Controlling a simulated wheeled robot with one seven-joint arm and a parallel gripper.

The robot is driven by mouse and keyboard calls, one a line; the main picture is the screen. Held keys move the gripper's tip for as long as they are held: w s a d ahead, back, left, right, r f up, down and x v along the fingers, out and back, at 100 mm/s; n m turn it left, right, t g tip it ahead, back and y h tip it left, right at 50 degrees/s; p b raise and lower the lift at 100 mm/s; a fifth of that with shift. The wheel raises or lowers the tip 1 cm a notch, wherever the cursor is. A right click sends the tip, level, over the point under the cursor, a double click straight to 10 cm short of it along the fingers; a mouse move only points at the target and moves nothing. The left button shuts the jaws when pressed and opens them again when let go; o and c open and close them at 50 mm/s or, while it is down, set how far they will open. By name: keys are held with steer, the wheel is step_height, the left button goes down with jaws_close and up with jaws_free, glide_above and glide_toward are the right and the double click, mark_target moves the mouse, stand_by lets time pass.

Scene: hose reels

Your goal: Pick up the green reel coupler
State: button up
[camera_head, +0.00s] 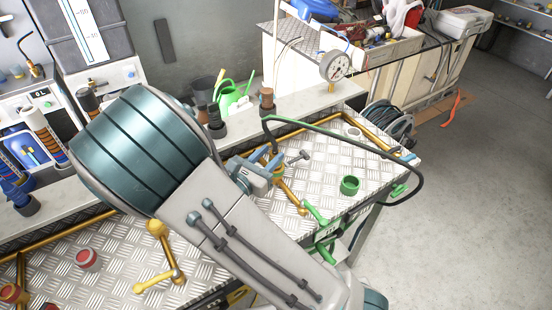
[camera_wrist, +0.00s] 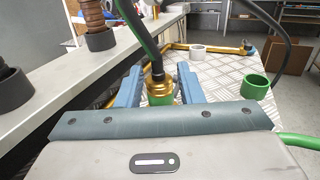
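The green reel coupler (camera_wrist: 160,98), with a brass collar above its green band, hangs at the end of a dark hose with a green stripe. In the wrist view it stands between the two blue fingers of my gripper (camera_wrist: 161,72). Narrow gaps seem to show on both sides, so the fingers look open around it. In the head view my gripper (camera_head: 273,168) is over the tread-plate bench top, and its fingers and arm partly hide the coupler. Contact with the fingers cannot be told for sure.
A green ring (camera_head: 349,185) and a white ring (camera_head: 352,131) sit on the bench to the right. A dark hose (camera_head: 400,155) arcs over that side. A grey ledge (camera_wrist: 120,62) with dark-based fittings runs along the left in the wrist view. Brass pipes edge the bench.

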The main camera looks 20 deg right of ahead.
mark_target(273, 149)
steer(key=x, duration=0.3)
steer(key=shift+w+d+r, duration=0.1)
steer(key=shift+w+d, duration=0.05)
steer(key=shift+w, duration=0.15)
jaws_close()
steer(key=shift+r, duration=0.15)
